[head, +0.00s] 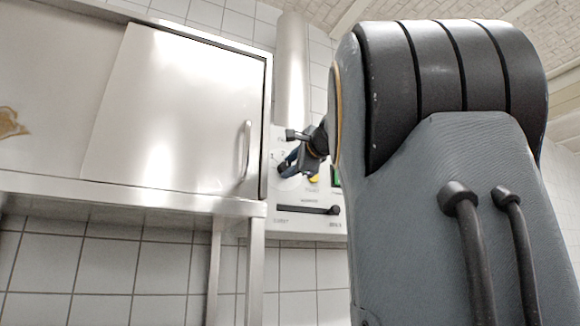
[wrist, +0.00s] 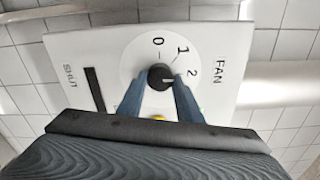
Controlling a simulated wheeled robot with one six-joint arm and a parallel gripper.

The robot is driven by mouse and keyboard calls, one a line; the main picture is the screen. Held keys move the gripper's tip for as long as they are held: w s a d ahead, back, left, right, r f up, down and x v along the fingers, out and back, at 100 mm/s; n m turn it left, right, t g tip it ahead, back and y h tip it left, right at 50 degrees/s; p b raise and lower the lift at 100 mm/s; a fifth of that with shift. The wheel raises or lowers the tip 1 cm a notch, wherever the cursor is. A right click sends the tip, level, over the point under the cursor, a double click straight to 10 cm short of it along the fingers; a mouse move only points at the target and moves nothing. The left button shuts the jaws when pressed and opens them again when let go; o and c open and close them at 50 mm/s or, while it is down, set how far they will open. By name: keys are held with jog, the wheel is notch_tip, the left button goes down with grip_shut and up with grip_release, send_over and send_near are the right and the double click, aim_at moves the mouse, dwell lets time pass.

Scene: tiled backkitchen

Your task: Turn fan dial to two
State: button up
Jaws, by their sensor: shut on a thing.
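The fan dial (wrist: 160,73) is a small dark round knob on a white disc marked 0, 1 and 2, with FAN printed beside it. A pale mark on the knob points right in the wrist view, close to the 2. My gripper (wrist: 161,80) has its two blue fingers on either side of the knob and is shut on it.
A dark slider bar (head: 307,210) runs below the dial; it also shows in the wrist view (wrist: 95,90). A steel cabinet (head: 180,110) with a handle (head: 245,150) stands left of the panel. A steel pipe (head: 292,70) rises above the panel.

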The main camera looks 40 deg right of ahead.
jog(key=o, duration=1)
jog(key=shift+o, duration=0.2)
jog(key=shift+s, duration=0.1)
jog(key=b+v, duration=0.3)
jog(key=v, duration=0.4)
jog(key=shift+s, duration=0.3)
